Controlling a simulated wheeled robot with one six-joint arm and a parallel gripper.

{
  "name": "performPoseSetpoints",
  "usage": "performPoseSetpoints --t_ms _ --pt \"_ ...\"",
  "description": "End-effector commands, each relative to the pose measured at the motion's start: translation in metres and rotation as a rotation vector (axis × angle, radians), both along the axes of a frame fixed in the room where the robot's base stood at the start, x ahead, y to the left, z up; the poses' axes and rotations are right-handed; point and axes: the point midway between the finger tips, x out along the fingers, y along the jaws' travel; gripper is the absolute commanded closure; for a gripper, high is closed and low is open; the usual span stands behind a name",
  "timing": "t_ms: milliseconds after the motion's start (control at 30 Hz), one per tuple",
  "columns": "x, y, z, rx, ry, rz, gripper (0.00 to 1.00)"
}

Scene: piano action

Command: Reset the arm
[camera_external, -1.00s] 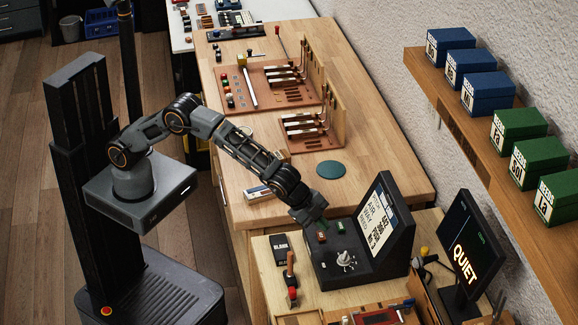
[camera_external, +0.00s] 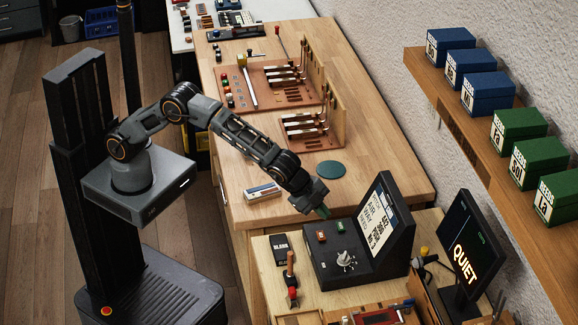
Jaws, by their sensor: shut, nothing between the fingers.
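My gripper (camera_external: 322,209) is at the end of my arm, which reaches right from the column. It is shut and empty. It hangs in front of the far edge of the black console (camera_external: 326,268). The console has a red button (camera_external: 321,236), a green button (camera_external: 340,227) and a grey knob (camera_external: 346,260), all in plain view. I cannot tell the exact height of my gripper above the bench.
A round green pad (camera_external: 331,169) lies on the wooden bench (camera_external: 385,165) beyond my gripper. A white-and-blue box (camera_external: 262,192) lies below my forearm. Brown racks with hammers (camera_external: 312,130) stand farther back. A monitor reading QUIET (camera_external: 466,262) is at right. The bench's right part is clear.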

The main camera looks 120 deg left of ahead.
Motion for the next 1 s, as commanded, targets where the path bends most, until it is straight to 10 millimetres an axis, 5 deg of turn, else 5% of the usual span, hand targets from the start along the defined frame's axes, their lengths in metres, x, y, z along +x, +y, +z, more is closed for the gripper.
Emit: performPoseSetpoints --t_ms 133,267,700,900,1000 --pt "-0.025 -0.003 -0.032 -0.059 0.100 0.075 1.00" --pt "-0.077 -0.011 -0.045 -0.127 0.222 0.158 1.00" --pt "-0.303 -0.062 0.028 -0.326 0.395 0.368 1.00" --pt "-0.380 -0.078 0.045 -0.381 0.371 0.382 1.00" --pt "-0.401 -0.082 0.051 -0.398 0.334 0.370 1.00"
